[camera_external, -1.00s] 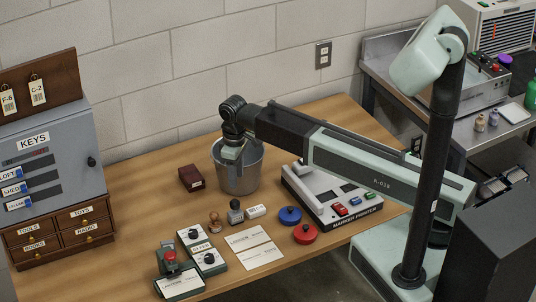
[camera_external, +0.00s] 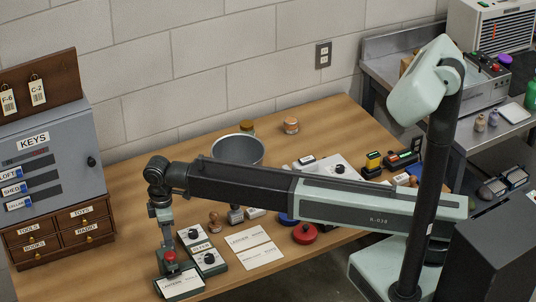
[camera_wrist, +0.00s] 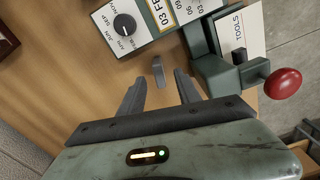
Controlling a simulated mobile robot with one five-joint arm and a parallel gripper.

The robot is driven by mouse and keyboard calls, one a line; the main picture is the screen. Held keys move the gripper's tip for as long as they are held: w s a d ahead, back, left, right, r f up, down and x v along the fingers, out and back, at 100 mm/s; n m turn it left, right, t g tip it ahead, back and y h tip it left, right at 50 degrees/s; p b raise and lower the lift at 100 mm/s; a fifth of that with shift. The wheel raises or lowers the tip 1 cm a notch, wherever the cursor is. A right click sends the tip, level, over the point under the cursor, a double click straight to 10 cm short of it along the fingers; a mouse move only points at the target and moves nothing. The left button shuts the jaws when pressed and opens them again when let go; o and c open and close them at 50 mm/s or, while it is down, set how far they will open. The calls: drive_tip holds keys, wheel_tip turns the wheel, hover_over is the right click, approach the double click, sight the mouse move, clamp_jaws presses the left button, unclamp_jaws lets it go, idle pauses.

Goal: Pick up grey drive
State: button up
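A small grey piece, which looks like the grey drive (camera_wrist: 158,70), lies on the wooden table in the wrist view. It is just beyond my gripper (camera_wrist: 160,84), roughly in line with the gap between the two dark fingers. The fingers are spread apart with nothing held between them. In the external view my gripper (camera_external: 164,238) points down over the front left of the table, beside the red-knobbed device. I cannot make out the drive in the external view; the gripper may hide it.
A green device with a red knob (camera_wrist: 283,83) stands close on the right in the wrist view. A dial box (camera_wrist: 125,25) lies just beyond the drive. The key cabinet (camera_external: 45,160) stands at the left, and a metal bucket (camera_external: 238,148) is behind my arm.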

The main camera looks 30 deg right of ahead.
wheel_tip(320, 180, down, 5)
drive_tip(key=b, duration=0.3)
drive_tip(key=shift+w+r+b, duration=0.1)
drive_tip(key=shift+b, duration=0.3)
drive_tip(key=shift+r, duration=0.2)
drive_tip(key=shift+c, duration=0.7)
clamp_jaws()
wheel_tip(320, 180, up, 10)
drive_tip(key=p, duration=1)
drive_tip(key=shift+r+p, duration=0.15)
drive_tip(key=shift+p, duration=0.2)
